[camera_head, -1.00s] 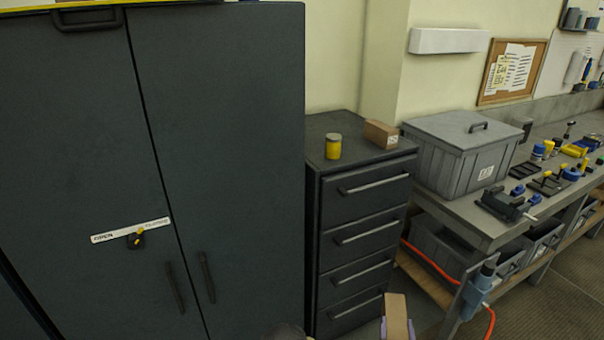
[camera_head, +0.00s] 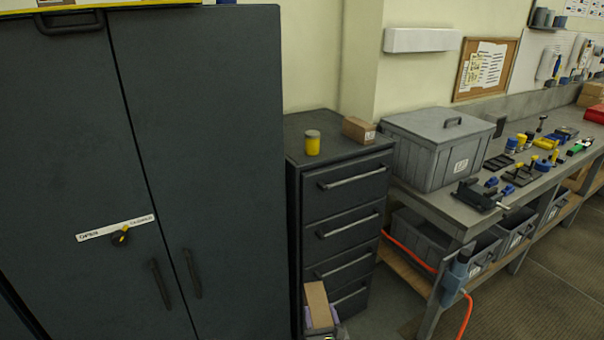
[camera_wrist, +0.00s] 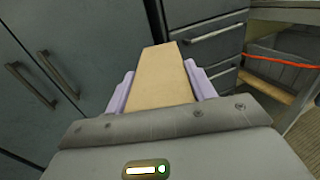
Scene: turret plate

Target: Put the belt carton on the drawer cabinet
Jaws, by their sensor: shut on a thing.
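A brown carton (camera_head: 318,303) is held between the purple-lined fingers of my gripper (camera_head: 320,322) at the bottom of the head view. In the wrist view the carton (camera_wrist: 161,78) sits lengthwise between the two fingers (camera_wrist: 163,92); any label on it is hidden. The dark drawer cabinet (camera_head: 343,218) stands just beyond, with several drawers. My gripper is in front of the cabinet and below its top. On the cabinet top stand a yellow jar (camera_head: 312,146) with a grey lid and another small brown carton (camera_head: 358,130) at the back right.
A tall dark locker (camera_head: 215,180) stands left of the cabinet, its doors shut. To the right is a workbench (camera_head: 440,212) with a lidded grey bin (camera_head: 435,150) and tools. An orange hose (camera_head: 408,250) hangs below. The front part of the cabinet top is clear.

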